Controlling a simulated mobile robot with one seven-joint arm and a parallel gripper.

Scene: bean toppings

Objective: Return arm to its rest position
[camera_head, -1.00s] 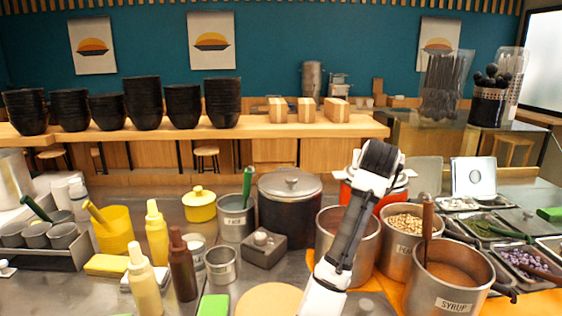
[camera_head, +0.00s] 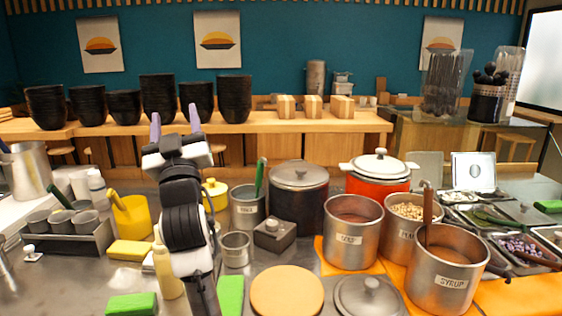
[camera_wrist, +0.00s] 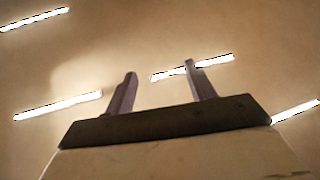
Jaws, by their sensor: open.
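My gripper (camera_head: 175,122) is raised in the left half of the head view, above the counter, its two purple-grey fingers pointing up. The fingers are apart with nothing between them. The wrist view shows the same open gripper (camera_wrist: 160,90) against a plain ceiling with bright light strips.
Right of my arm are a steel pot with a green handle (camera_head: 247,205), a dark lidded pot (camera_head: 298,200), an orange pot (camera_head: 378,184) and the syrup pot (camera_head: 449,270). A round wooden board (camera_head: 287,291) lies in front. Black bowl stacks (camera_head: 158,100) stand behind.

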